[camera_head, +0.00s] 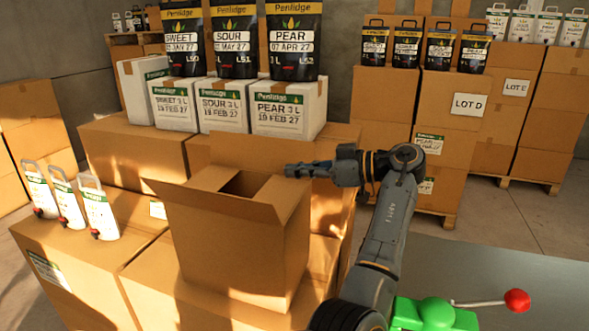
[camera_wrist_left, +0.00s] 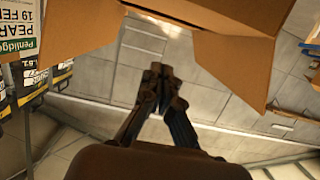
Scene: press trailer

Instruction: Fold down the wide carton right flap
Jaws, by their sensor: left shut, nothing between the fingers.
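The wide carton (camera_head: 245,260) stands open on a stack of brown boxes in the middle of the head view. One flap (camera_head: 215,203) leans outward on its near side, and another (camera_head: 240,155) stands up at the back. My left gripper (camera_head: 292,170) is shut and empty, just above the carton's right rear rim. In the left wrist view, the shut fingertips (camera_wrist_left: 160,74) are beside carton cardboard (camera_wrist_left: 235,65); I cannot tell whether they touch it. My right gripper is out of view.
White Penlidge boxes (camera_head: 288,110) and black pouches (camera_head: 293,40) stand behind the carton. White pouches (camera_head: 100,210) stand to its left. A green part with a red-knobbed lever (camera_head: 517,301) is at lower right. Open floor (camera_head: 505,225) lies to the right.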

